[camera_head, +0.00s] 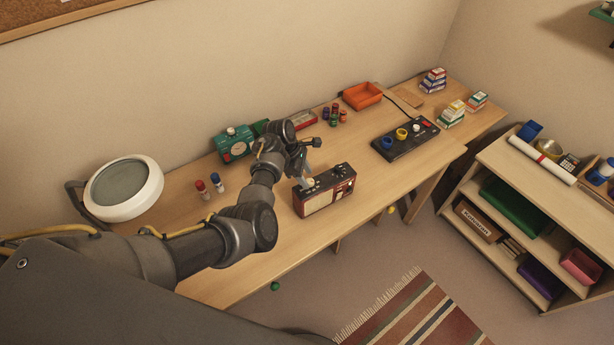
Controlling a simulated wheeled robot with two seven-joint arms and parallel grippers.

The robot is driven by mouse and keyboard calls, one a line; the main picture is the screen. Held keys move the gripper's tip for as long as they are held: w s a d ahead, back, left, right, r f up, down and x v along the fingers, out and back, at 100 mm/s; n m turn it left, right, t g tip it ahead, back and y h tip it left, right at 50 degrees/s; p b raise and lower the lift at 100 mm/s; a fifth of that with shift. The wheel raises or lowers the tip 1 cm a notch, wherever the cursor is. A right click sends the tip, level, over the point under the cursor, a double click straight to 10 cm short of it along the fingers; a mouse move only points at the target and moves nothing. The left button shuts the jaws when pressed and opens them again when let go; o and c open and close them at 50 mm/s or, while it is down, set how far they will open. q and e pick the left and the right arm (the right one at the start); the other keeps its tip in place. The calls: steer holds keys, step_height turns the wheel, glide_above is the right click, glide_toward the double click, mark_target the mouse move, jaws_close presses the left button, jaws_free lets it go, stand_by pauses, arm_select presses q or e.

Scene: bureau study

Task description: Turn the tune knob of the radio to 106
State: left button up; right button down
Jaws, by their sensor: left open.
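The radio (325,193) is a dark and red box with a pale front panel and stands upright near the front edge of the wooden desk. Its knobs and dial are too small to read in this view. My left gripper (309,181) is open, above the radio's left end and pointing down at its top. I cannot tell whether the fingers touch the radio or surround a knob. My right gripper is not in view.
The desk (240,270) also holds a round white lamp (124,188), a green device (235,143), red and blue bottles, an orange tray (362,96) and a black panel (405,138). A shelf unit (495,158) stands at the right. Desk surface right of the radio is clear.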

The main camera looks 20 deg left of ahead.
arm_select(q)
steer(key=shift+x, duration=0.85)
steer(key=shift+c, duration=0.3)
steer(key=c, duration=0.9)
steer(key=shift+c, duration=0.2)
